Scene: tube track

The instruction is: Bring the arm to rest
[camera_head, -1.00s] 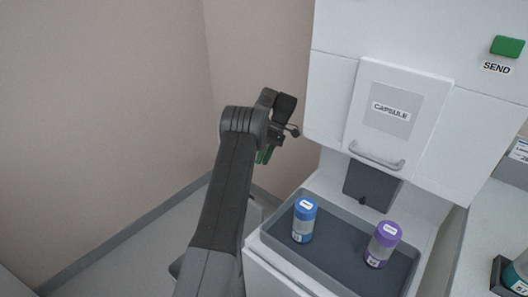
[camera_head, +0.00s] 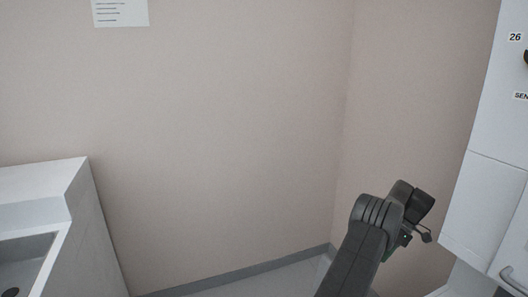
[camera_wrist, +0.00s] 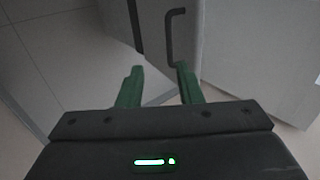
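My gripper (camera_wrist: 160,85) shows in the wrist view with its two green fingers apart and nothing between them. In the head view, my arm is folded at the lower right, and its wrist end stands in front of the wall, to the left of the white cabinet. The fingers are mostly hidden there.
A white cabinet (camera_head: 487,205) with a handle and labels stands at the right edge. A white counter with a grey sink (camera_head: 30,255) is at the lower left. A bare wall (camera_head: 230,130) with a paper notice (camera_head: 120,12) fills the middle. Clear floor shows below it.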

